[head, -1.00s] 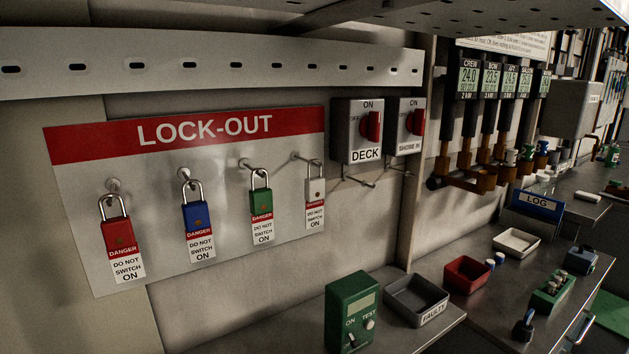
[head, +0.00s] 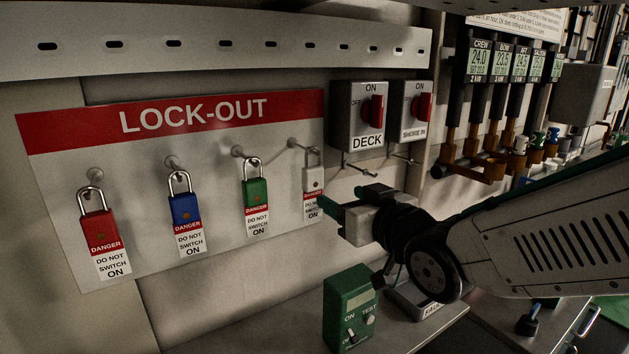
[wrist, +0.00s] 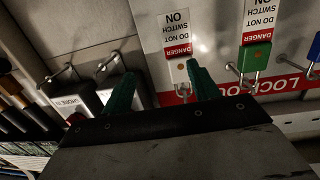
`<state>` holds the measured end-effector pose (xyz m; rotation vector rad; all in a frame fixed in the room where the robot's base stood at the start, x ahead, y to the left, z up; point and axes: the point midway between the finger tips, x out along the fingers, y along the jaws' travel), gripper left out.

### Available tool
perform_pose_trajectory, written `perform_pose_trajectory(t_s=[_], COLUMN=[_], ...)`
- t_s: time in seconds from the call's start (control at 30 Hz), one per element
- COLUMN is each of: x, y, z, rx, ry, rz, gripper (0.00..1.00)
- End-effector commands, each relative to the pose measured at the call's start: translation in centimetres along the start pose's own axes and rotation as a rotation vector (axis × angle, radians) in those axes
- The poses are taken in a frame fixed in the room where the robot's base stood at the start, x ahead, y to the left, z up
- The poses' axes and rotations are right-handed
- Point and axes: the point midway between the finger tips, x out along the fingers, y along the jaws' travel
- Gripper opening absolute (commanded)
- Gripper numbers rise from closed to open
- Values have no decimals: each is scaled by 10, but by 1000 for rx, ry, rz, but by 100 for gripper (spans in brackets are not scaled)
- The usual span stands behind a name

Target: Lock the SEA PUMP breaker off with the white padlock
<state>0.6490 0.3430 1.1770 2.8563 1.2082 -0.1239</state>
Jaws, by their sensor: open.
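The white padlock (head: 314,180) hangs by its shackle from the rightmost peg of the LOCK-OUT board (head: 190,122), with a DANGER tag below it. My gripper (head: 342,197) is open and empty just right of the padlock's tag in the head view, fingers pointing at the board. In the wrist view the white padlock (wrist: 180,72) shows upside down between the fingers, closer to the right finger of my gripper (wrist: 161,72). I see no contact. Two breakers with red knobs show, the DECK breaker (head: 361,122) and the SHORE IN breaker (head: 411,112). No SEA PUMP label is readable.
Red (head: 98,230), blue (head: 185,209) and green (head: 255,195) padlocks hang left of the white one. Bare hasps stick out below the breakers. A green tester (head: 350,312) stands on the shelf below. My arm hides much of the right-hand bench.

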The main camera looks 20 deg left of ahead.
Motion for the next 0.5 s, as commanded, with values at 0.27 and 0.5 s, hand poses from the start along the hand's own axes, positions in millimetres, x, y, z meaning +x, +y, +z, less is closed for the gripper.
perform_pose_trajectory(t_s=[0.27, 0.5], x=[24, 53], y=[-29, -29], z=[-9, -14], rx=[1, 2], ry=[89, 89], rz=[-68, -65], gripper=[60, 60])
